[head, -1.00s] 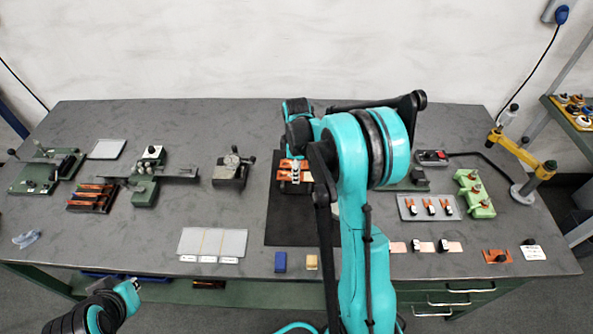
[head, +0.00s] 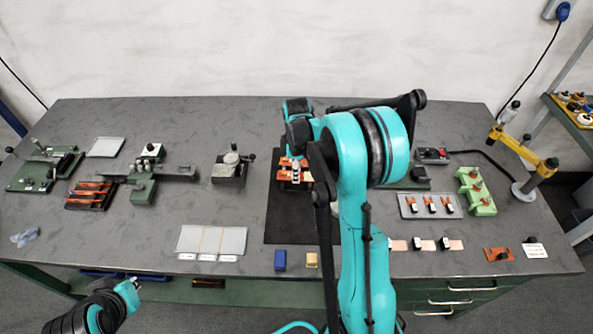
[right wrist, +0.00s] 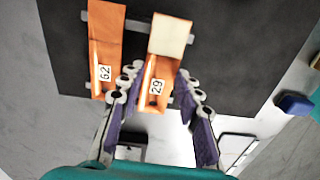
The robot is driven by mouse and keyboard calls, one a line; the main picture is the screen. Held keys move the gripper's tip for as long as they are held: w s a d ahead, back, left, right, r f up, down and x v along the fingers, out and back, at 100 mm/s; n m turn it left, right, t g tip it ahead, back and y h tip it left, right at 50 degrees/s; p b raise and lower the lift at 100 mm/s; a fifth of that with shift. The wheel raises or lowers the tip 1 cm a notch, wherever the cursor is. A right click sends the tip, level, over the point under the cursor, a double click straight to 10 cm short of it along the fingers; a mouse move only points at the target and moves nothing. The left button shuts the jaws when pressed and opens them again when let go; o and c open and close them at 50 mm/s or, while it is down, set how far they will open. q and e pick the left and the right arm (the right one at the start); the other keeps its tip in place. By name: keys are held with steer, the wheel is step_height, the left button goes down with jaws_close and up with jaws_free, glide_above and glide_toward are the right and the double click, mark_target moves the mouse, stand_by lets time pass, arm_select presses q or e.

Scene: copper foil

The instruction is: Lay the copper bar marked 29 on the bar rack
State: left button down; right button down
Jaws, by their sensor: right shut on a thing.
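The copper bar marked 29 (right wrist: 158,75) has a pale far end and lies between the fingers of my right gripper (right wrist: 160,80), which is shut on it. A second copper bar (right wrist: 105,45), its tag reading like 62, lies beside it on the left, apart. Grey rails of a rack (right wrist: 90,16) show under the bars; whether bar 29 touches them I cannot tell. In the head view the orange bars (head: 289,174) show at the black mat's back, partly hidden by my right gripper (head: 296,160). My left gripper (head: 131,286) is low at the front left; its jaws are too small to judge.
The black mat (head: 288,225) lies under the rack. A dark stand with several copper bars (head: 90,195) is at left. A blue block (head: 280,260) and a tan block (head: 312,260) stand in front. My right arm hides the table's middle right.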

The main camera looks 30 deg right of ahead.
steer(key=shift+f+b, duration=0.45)
steer(key=shift+f, duration=0.05)
stand_by(0.6)
steer(key=c, duration=1.4)
jaws_free()
steer(key=shift+o, duration=0.2)
steer(key=shift+r, duration=0.15)
steer(key=shift+r+p, duration=1)
steer(key=shift+r, duration=0.4)
steer(key=o, duration=0.5)
steer(key=shift+o, duration=0.2)
